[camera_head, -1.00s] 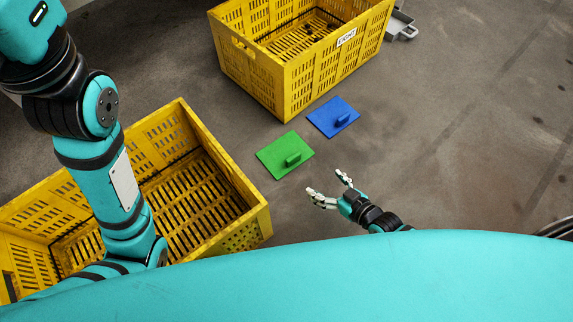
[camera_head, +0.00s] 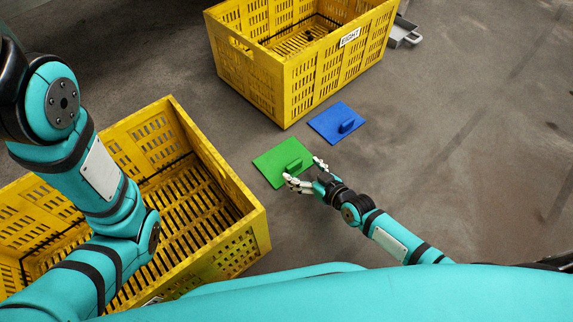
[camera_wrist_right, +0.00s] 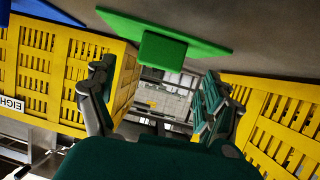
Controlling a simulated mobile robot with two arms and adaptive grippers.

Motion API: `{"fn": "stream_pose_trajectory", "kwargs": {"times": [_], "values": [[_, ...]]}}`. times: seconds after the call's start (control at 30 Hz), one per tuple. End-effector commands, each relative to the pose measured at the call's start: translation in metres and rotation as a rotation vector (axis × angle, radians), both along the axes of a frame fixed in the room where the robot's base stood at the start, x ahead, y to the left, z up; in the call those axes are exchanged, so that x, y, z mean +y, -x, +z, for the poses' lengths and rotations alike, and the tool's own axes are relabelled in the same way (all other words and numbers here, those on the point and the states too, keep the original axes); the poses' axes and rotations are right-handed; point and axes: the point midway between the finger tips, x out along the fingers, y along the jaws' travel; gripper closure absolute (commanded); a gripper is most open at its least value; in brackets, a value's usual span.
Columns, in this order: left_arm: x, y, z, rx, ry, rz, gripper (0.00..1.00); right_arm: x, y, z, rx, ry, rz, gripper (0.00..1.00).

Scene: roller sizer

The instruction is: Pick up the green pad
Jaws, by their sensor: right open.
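The green pad (camera_head: 270,165) is a flat square plate with a raised grip block on top. It lies on the floor between the two yellow crates. My right gripper (camera_head: 305,171) is open at the pad's right corner, its fingers pointing towards the grip block. In the right wrist view the green pad (camera_wrist_right: 190,29) is at the top, and its block hangs into the upper part of the gap between the open fingers (camera_wrist_right: 155,75). No contact can be made out. My left arm crosses the left side; its gripper is out of view.
A blue pad (camera_head: 330,117) with a similar block lies just beyond the green one. One yellow crate (camera_head: 285,98), labelled EIGHT, stands behind. Another yellow crate (camera_head: 238,250) stands at the left, close to the green pad. The floor to the right is clear.

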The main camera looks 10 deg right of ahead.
Motion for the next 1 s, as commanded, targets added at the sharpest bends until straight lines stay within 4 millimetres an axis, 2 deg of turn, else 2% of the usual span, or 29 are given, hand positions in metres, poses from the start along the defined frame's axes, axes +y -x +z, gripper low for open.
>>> {"fn": "stream_pose_trajectory", "kwargs": {"times": [0.1, 0.27, 0.4, 0.63, 1.0], "values": [[0.0, 0.0, -0.021, 0.0, 0.0, 0.0, 1.0, 0.007, -0.014, -0.01, -0.005, -0.004, -0.002, 0.15], [0.0, 0.0, -0.039, -0.001, -0.001, 0.0, 1.0, 0.016, -0.032, -0.017, -0.004, -0.003, -0.001, 0.15], [0.0, 0.0, -0.043, 0.0, -0.001, 0.0, 1.0, 0.02, -0.04, -0.017, -0.002, -0.001, 0.0, 0.15], [0.0, 0.0, -0.041, 0.0, -0.001, 0.0, 1.0, 0.02, -0.04, -0.016, -0.001, 0.0, 0.0, 0.17], [0.0, 0.0, -0.041, 0.001, -0.001, 0.001, 1.0, 0.02, -0.04, -0.016, -0.001, 0.0, 0.0, 0.65]]}}
